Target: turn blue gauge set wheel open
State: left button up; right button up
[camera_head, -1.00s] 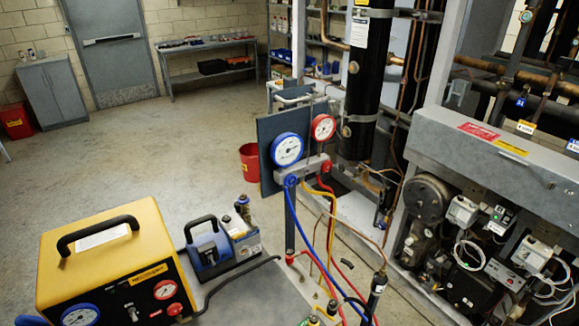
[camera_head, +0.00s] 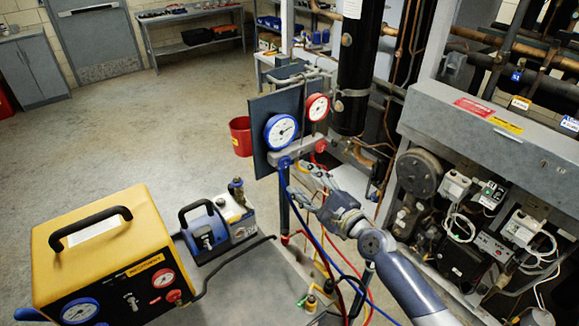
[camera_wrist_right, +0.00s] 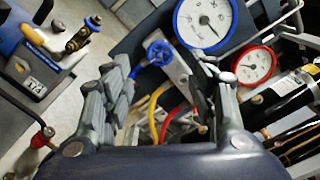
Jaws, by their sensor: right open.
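The gauge set hangs on a dark panel (camera_head: 262,108), with a blue-rimmed gauge (camera_head: 280,131) and a red-rimmed gauge (camera_head: 317,107) above a grey manifold bar (camera_head: 310,149). The blue wheel (camera_head: 284,162) sits at the manifold's lower left; in the wrist view the blue wheel (camera_wrist_right: 160,53) is plain, just beyond and between my fingers. My right gripper (camera_head: 302,178) is below and right of the wheel in the head view, its fingers (camera_wrist_right: 158,100) spread and empty, apart from the wheel. My left gripper is out of view.
A yellow recovery machine (camera_head: 105,255) and a blue pump (camera_head: 207,229) stand on the grey cart at the lower left. Blue, red and yellow hoses hang below the manifold near my arm. The compressor rack (camera_head: 480,130) fills the right. Open floor lies left.

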aim_at(286, 163)
jog(key=b+x, duration=0.1)
jog(key=x, duration=0.6)
jog(key=c, duration=1.1)
